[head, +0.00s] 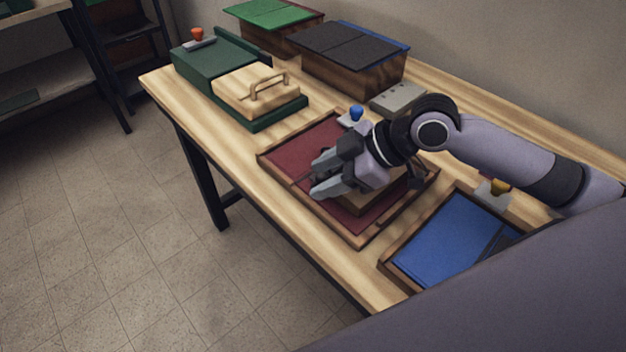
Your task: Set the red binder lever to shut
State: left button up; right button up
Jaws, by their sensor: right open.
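The red binder (312,144) is a dark red velvet panel in a wooden frame, lying on the table. A small lever with a blue knob (356,112) stands at its far edge, just beyond my right gripper. From this view I cannot tell the lever's setting. My right gripper (318,178) is open and hangs over the middle of the red binder, its fingers pointing left. A wooden block (352,198) on the binder is partly hidden under the gripper. I cannot see whether the fingers touch anything. My left gripper is out of view.
A green binder (207,66) with a handled wooden block (257,92) and a red-orange knob (197,34) lies at the left. Green-topped (270,36) and black-topped (350,78) boxes stand behind, near a grey box (398,97).

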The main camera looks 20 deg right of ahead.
aim_at(314, 184)
jog(key=shift+x, duration=1.6)
grip_shut()
jog(key=shift+s+d+f+t+b, duration=0.1)
jog(key=shift+s+f+t+b, duration=0.1)
jog(key=shift+t+b, duration=0.15)
jog(key=shift+r+t+y, duration=0.1)
jog(key=shift+t+y, duration=0.15)
jog(key=shift+y, duration=0.05)
grip_release()
